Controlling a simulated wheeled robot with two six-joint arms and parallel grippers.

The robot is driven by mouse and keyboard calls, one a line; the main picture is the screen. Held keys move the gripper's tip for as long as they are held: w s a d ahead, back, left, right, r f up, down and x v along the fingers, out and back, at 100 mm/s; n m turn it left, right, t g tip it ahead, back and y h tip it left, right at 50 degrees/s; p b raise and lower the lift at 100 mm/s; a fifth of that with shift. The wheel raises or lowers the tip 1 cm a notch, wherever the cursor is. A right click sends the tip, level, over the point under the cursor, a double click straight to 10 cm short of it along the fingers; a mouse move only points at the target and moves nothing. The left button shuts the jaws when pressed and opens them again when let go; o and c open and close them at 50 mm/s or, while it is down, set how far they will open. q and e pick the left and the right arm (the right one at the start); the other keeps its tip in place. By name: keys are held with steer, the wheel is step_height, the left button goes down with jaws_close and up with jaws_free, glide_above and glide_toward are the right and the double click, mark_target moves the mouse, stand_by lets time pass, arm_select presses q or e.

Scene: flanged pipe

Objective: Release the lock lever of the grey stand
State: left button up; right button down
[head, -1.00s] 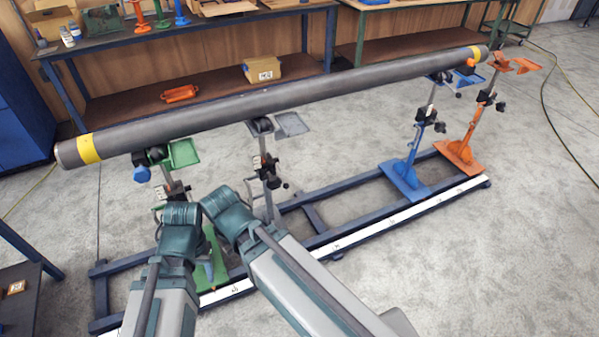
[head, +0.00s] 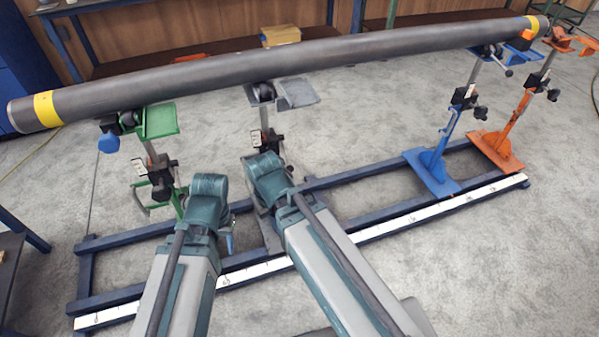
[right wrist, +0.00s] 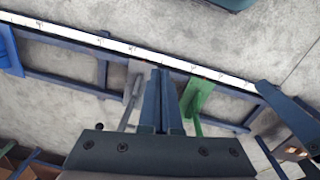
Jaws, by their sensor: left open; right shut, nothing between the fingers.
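The grey stand (head: 300,92) has a flat grey top plate under the pipe (head: 290,55). Its black clamp (head: 264,141) sits on the post. My right arm covers much of its lower part, and I cannot make out its lock lever clearly. In the right wrist view the grey stand (right wrist: 131,97) is just left of my right gripper (right wrist: 160,75), with a black knob farther left. That gripper is shut and empty, apart from the stand. My left gripper (head: 228,240) is open, mostly hidden behind its own arm, near the rail between the green and grey stands.
The green stand (head: 160,121) is left of the grey one and close to my right gripper in the wrist view. A blue stand (head: 432,172) and an orange stand (head: 496,147) are farther right. All stand on a dark blue rail frame with a white scale strip (head: 395,224).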

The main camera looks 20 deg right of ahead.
steer(key=w+d+f+m+y+b, duration=0.15)
steer(key=w+f+b, duration=0.25)
steer(key=f+b, duration=0.55)
steer(key=w+d+f+m+y+b, duration=0.1)
steer(key=w+d+f+m+b, duration=0.15)
steer(key=f+b, duration=0.7)
steer(key=w+d+f+m+y+b, duration=0.1)
steer(key=w+d+f+b, duration=0.25)
steer(key=f+b, duration=0.6)
steer(key=w+d+m+t+y+b, duration=0.1)
steer(key=w+d+m+y, duration=0.1)
steer(key=w, duration=0.4)
steer(key=w+d+m+t+y+b, duration=0.1)
steer(key=w+d+y+b, duration=0.15)
steer(key=w, duration=0.35)
steer(key=w+d+r+m+t+y, duration=0.4)
steer(key=w+d+r+y, duration=0.2)
steer(key=w+d+r, duration=0.5)
steer(key=shift+d+r+m+t+p, duration=0.3)
steer(key=shift+d+r, duration=0.15)
steer(key=shift+d, duration=0.6)
steer(key=shift+a, duration=0.1)
